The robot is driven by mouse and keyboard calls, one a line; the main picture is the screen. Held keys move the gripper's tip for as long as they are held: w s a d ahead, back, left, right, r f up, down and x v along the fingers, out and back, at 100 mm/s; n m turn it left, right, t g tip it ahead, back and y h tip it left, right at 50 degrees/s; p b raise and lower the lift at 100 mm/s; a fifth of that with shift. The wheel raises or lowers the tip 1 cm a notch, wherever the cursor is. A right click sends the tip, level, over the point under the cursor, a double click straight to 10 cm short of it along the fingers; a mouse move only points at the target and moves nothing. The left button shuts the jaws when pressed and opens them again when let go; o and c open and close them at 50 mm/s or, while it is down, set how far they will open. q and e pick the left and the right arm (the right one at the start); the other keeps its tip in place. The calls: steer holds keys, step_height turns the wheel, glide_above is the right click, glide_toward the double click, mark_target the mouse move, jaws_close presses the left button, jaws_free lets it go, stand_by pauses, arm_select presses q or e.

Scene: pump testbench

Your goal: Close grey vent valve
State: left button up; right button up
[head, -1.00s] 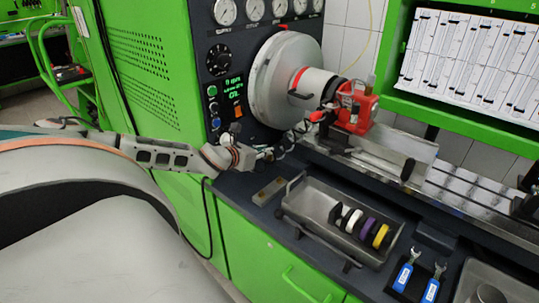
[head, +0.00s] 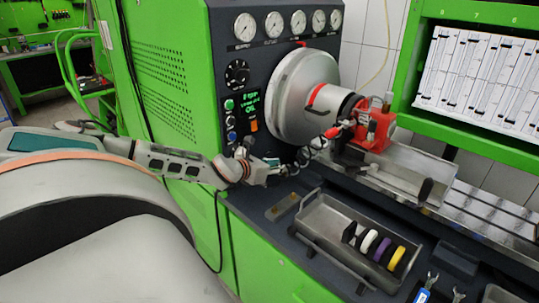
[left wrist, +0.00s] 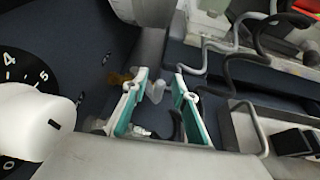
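My left gripper (head: 268,166) reaches in from the left, in front of the lower part of the dark control panel. In the left wrist view the left gripper (left wrist: 160,100) is open, its two teal-padded fingers well apart. A small grey, rounded piece (left wrist: 156,90), likely the grey vent valve's handle, shows in the gap between the fingers, apart from both pads. Whether it is level with the fingertips or beyond them I cannot tell. In the head view the valve is not clear behind the gripper. My right gripper is not in view.
A large dial (left wrist: 22,75) is close on the left in the wrist view. The dark panel (head: 222,105) carries gauges and buttons. A metal tray (head: 318,238) with coloured rings stands on the bench to the right. Looped hoses and a red pump (head: 372,128) are beyond the gripper.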

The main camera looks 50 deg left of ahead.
arm_select(q)
steer(key=v, duration=1.1)
steer(key=shift+s+r, duration=0.25)
steer(key=shift+s, duration=0.05)
